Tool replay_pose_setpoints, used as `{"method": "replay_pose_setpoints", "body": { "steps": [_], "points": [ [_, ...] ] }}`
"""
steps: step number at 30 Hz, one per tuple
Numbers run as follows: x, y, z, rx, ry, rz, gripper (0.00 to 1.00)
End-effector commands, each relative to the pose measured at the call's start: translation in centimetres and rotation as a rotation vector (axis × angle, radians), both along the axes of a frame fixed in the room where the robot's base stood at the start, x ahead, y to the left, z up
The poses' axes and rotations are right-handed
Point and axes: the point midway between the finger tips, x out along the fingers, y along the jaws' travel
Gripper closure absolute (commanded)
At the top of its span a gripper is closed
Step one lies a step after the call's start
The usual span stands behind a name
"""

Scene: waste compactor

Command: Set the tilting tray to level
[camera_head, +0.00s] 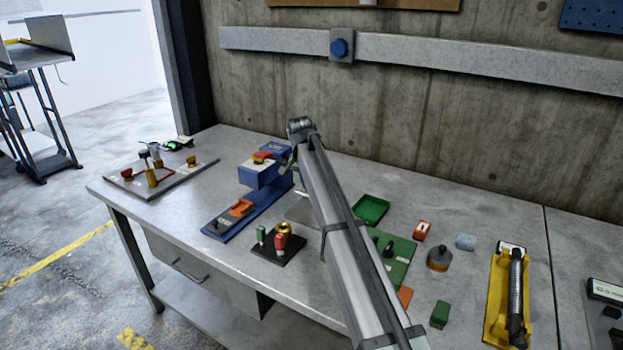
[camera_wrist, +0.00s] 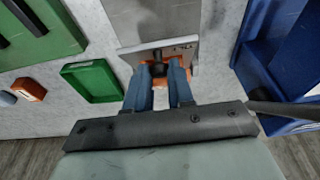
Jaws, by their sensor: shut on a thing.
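The tray appears as a grey metal plate (camera_wrist: 172,18) with a pale front lip at the top middle of the wrist view. In the head view a grey plate (camera_head: 302,211) shows partly behind my arm. I cannot tell its exact tilt. An orange part (camera_wrist: 189,77) with a dark knob (camera_wrist: 157,70) sits at the lip. My gripper (camera_wrist: 159,68) has its two blue fingers closed around the dark knob, right at the lip. In the head view my arm hides the fingers.
A green tray (camera_head: 371,209) and a green board (camera_head: 398,258) lie to the right. A blue device (camera_head: 262,175) stands to the left, and a black base with coloured pegs (camera_head: 279,250) lies in front. A yellow fixture (camera_head: 497,300) is farther right.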

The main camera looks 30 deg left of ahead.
Motion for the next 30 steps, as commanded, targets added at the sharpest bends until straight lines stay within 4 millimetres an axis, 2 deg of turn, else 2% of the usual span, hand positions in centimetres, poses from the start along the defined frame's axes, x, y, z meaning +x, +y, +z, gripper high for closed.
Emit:
{"method": "replay_pose_setpoints", "body": {
  "steps": [15,26,30],
  "points": [
    [-2.4,-0.1,-2.6,0.000,-0.259,0.002,1.00],
    [-3.2,-0.1,-4.4,0.000,-0.425,0.001,1.00],
    [-3.3,0.0,-4.9,0.000,-0.423,-0.001,1.00]
  ]
}}
